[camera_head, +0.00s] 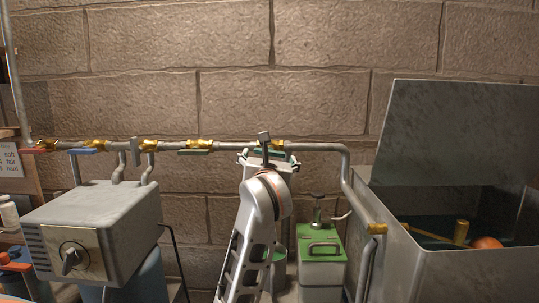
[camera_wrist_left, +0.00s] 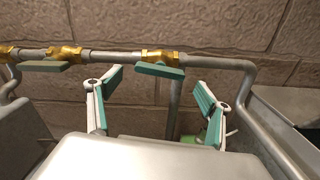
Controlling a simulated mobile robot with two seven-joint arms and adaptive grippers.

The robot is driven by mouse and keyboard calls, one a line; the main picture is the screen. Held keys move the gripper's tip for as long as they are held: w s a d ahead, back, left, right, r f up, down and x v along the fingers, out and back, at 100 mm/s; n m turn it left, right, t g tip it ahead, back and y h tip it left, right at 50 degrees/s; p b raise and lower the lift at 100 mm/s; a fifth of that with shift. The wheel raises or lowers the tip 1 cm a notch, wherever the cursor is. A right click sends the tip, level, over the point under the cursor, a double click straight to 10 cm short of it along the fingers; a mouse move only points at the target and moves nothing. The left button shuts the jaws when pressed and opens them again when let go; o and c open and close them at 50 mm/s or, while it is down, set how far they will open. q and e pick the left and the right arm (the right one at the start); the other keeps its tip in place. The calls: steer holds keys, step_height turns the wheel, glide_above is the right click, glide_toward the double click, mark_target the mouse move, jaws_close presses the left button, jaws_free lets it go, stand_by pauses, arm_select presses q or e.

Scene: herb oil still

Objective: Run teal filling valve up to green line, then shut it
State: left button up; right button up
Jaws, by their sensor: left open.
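The teal filling valve is a brass body (camera_wrist_left: 160,55) with a teal lever (camera_wrist_left: 160,71) on the wall pipe. The lever lies roughly along the pipe, tilted slightly in the left wrist view. My left gripper (camera_wrist_left: 159,82) is open, its teal-padded fingers spread either side of the lever, with no contact visible. In the head view my left gripper (camera_head: 269,159) is just below the valve (camera_head: 277,145) and partly hides it. The open metal tank (camera_head: 460,270) at right holds dark liquid (camera_head: 425,238). I cannot make out a green line. My right gripper is not in view.
Other valves share the pipe (camera_head: 320,147): green-handled (camera_head: 195,152), blue-handled (camera_head: 83,151) and red-handled (camera_head: 35,150). A grey box with a knob (camera_head: 95,225) stands left. A green-topped container (camera_head: 320,250) stands beside the tank. An orange ball (camera_head: 487,242) is in the tank.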

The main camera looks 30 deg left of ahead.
mark_target(269, 154)
arm_select(q)
steer(key=x, duration=0.3)
steer(key=shift+w+a, duration=0.25)
steer(key=shift+w, duration=0.1)
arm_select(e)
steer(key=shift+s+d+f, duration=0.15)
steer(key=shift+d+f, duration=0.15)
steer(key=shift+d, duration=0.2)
arm_select(q)
steer(key=c, duration=1.1)
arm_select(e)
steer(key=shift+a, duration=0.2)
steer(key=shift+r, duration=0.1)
